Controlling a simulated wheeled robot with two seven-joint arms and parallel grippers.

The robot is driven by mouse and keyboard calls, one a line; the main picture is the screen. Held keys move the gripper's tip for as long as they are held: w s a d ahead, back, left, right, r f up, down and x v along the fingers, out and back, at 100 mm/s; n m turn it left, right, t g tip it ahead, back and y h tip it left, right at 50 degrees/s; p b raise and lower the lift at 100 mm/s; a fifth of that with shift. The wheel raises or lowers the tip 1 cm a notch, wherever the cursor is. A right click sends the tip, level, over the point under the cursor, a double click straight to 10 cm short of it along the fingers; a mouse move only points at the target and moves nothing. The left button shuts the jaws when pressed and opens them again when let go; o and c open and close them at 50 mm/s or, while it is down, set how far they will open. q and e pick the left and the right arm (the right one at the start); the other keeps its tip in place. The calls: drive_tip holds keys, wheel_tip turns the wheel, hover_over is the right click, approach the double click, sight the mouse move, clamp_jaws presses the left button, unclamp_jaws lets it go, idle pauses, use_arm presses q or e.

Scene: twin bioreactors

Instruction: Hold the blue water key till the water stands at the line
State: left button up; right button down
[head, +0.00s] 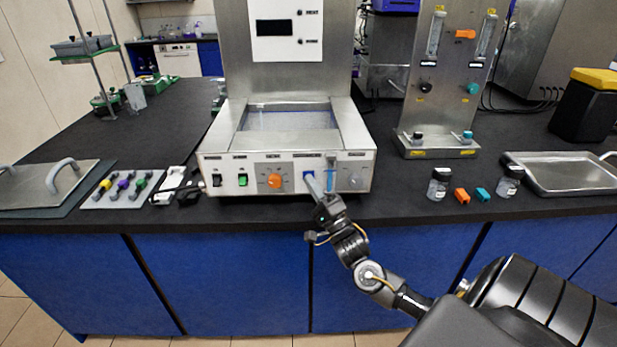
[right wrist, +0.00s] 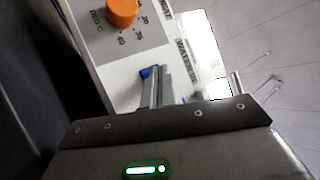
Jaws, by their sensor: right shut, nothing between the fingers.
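The blue water key (head: 308,175) is on the front panel of the steel bath unit (head: 240,160), right of the orange knob (head: 275,181). My right gripper (head: 312,180) is shut and empty, its fingertips at the key. In the right wrist view the blue key (right wrist: 147,72) shows just past the fingertips (right wrist: 155,72), beside the printed word WATER; I cannot tell whether they press it. A sight tube (head: 331,177) with blue in it is right of the key. Its line is too small to make out. My left gripper is not in view.
A flat lid with handles (head: 50,184) and a mat with coloured pieces (head: 120,188) lie at the left. Small jars (head: 438,184), orange and teal blocks and a steel tray (head: 575,174) stand at the right. The counter's front edge is close below the panel.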

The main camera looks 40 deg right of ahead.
drive_tip(key=shift+s, duration=0.1)
drive_tip(key=shift+s+a+p, duration=0.35)
drive_tip(key=shift+s+a, duration=0.15)
drive_tip(key=shift+s, duration=0.05)
drive_tip(key=s+a+p, duration=0.1)
drive_tip(key=s, duration=0.1)
drive_tip(key=s+a+p, duration=0.1)
drive_tip(key=s+a, duration=0.1)
idle(0.5)
drive_tip(key=shift+f, duration=0.1)
idle(0.7)
